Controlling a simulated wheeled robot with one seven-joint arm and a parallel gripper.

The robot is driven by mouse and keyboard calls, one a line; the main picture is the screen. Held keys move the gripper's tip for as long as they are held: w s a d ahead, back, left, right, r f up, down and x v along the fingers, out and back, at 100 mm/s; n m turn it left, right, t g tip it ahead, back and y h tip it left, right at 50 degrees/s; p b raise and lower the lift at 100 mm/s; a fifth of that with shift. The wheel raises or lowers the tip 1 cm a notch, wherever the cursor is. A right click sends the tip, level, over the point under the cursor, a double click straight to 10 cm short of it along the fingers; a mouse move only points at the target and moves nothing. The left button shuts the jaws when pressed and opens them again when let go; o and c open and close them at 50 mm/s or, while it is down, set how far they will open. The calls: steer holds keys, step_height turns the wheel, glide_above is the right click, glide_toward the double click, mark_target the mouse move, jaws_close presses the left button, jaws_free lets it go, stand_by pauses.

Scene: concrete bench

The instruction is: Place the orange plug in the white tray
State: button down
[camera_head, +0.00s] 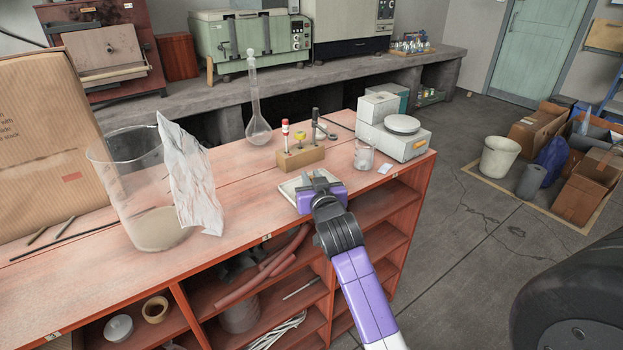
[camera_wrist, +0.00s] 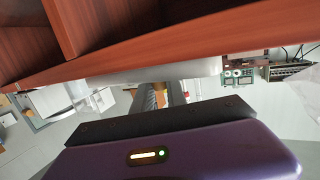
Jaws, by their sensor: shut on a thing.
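The white tray (camera_head: 290,187) lies on the red bench top near its front edge, partly hidden behind my gripper. Its pale side also shows in the wrist view (camera_wrist: 150,75). My gripper (camera_head: 321,181) is over the tray's right part, its fingers reaching in over the tray. In the wrist view the fingers (camera_wrist: 166,92) are close together. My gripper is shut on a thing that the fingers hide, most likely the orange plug. No orange plug shows clearly anywhere else. I cannot tell whether the held thing touches the tray.
A wooden block (camera_head: 301,158) with a red-white, a yellow and a dark upright piece stands just behind the tray. A small beaker (camera_head: 363,158) and a white scale (camera_head: 395,140) are to the right. A flask (camera_head: 257,125), crumpled sheet (camera_head: 192,185) and large beaker (camera_head: 130,180) are left.

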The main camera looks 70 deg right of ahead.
steer(key=shift+f, duration=0.15)
steer(key=c, duration=1.3)
jaws_free()
steer(key=shift+c, duration=0.2)
